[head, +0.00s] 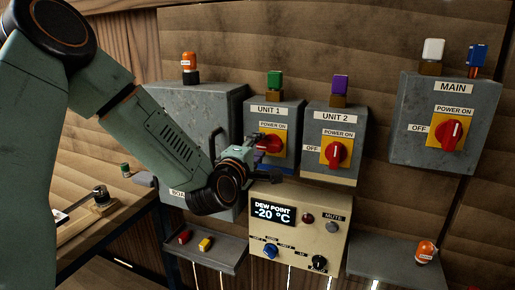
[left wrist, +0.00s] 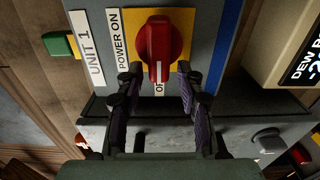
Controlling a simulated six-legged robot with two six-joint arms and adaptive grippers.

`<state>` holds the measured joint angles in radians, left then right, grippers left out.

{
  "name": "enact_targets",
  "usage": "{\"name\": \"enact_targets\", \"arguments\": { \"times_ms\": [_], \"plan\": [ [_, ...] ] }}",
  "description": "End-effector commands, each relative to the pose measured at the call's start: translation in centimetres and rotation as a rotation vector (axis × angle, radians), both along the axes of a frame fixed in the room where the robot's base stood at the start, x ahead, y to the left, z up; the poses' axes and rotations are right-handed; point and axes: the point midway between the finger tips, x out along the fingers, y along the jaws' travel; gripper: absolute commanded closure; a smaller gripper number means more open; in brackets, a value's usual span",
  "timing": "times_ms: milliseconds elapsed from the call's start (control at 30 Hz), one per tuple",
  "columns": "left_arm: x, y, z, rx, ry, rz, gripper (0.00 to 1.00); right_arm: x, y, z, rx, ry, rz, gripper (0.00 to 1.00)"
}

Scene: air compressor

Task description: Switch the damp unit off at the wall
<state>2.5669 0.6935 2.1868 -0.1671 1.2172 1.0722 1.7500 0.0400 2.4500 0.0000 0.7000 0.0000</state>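The Unit 1 box (head: 284,115) has a red rotary switch (head: 270,143) on a yellow plate. In the left wrist view this switch (left wrist: 158,45) has its handle, with a white mark, pointing at the partly hidden OFF label (left wrist: 159,89). My left gripper (head: 268,165) is open before it; its fingers (left wrist: 160,76) lie either side of the handle's end, with gaps. The Unit 2 box (head: 330,177) has its red switch (head: 335,153) upright toward POWER ON. The dew point panel (head: 300,255) below reads -20 °C. My right gripper is not in view.
The MAIN box (head: 408,150) with its red switch (head: 449,134) is at right. Green (head: 274,80) and purple (head: 340,85) lamps top the two units. An orange lamp (head: 425,251) stands at lower right.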

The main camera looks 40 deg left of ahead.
Motion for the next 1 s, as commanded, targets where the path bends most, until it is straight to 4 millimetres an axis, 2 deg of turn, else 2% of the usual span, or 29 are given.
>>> {"name": "enact_targets", "arguments": {
  "times_ms": [367,800,1000],
  "plan": [
    [-0.2,0.0,0.1,0.001,-0.001,-0.001,0.57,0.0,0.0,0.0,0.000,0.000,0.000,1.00],
    [-5.2,-1.2,0.0,-0.006,-0.002,0.000,0.57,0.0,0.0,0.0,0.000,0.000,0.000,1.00],
    [-6.6,-1.5,0.0,-0.003,-0.001,0.002,0.57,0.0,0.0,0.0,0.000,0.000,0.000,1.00]
  ]
}}
